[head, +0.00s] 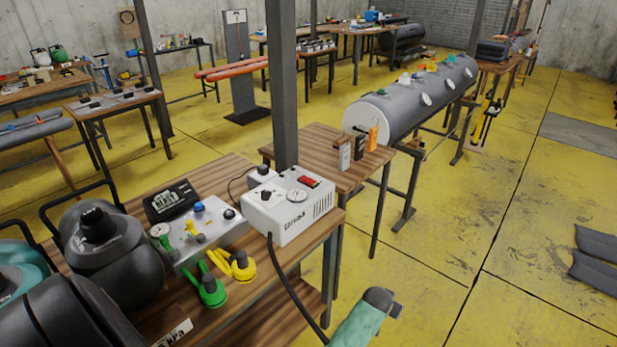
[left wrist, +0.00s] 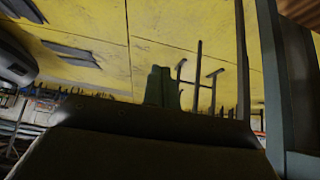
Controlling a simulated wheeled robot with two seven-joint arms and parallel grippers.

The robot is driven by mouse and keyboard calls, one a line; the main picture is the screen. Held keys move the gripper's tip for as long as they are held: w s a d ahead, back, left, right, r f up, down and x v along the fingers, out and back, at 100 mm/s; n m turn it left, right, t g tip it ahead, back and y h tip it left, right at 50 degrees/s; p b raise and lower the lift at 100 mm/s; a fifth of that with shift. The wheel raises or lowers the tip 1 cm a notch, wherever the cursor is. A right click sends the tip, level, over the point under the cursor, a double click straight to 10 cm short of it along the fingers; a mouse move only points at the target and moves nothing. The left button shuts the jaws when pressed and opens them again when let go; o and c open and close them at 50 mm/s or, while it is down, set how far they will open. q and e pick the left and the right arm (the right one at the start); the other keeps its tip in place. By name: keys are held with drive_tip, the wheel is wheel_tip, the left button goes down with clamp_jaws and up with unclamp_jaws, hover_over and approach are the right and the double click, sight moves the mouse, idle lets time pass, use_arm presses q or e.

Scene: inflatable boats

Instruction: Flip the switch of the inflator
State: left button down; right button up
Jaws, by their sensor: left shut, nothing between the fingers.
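The inflator (head: 290,207) is a white box at the right corner of the near wooden table. Its red switch (head: 308,182) sits on its top, next to a round dial. A black hose (head: 286,277) hangs from its front. My right gripper is not in view.
The near table (head: 228,172) also holds a grey control box (head: 190,240), green (head: 208,290) and yellow (head: 240,266) fittings, and dark pumps at left. A grey post (head: 285,90) rises behind the inflator.

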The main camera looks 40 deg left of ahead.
use_arm(q)
drive_tip(key=w+a+r+n+t+y+b, duration=0.1)
drive_tip(key=w+a+r+n+y, duration=0.1)
drive_tip(key=w+a+r, duration=0.6)
drive_tip(key=w+a+r+n+t+y, duration=0.15)
drive_tip(key=w+r, duration=0.35)
drive_tip(key=r, duration=0.7)
drive_tip(key=w+a+r+n+y+b, duration=0.1)
drive_tip(key=w+a+r+y, duration=0.2)
drive_tip(key=w+a+r, duration=0.5)
drive_tip(key=s+a+r+n+g+y, duration=0.9)
drive_tip(key=s+a+n, duration=0.3)
drive_tip(key=s+n, duration=0.1)
drive_tip(key=shift+a+r, duration=0.3)
drive_tip(key=shift+a, duration=0.05)
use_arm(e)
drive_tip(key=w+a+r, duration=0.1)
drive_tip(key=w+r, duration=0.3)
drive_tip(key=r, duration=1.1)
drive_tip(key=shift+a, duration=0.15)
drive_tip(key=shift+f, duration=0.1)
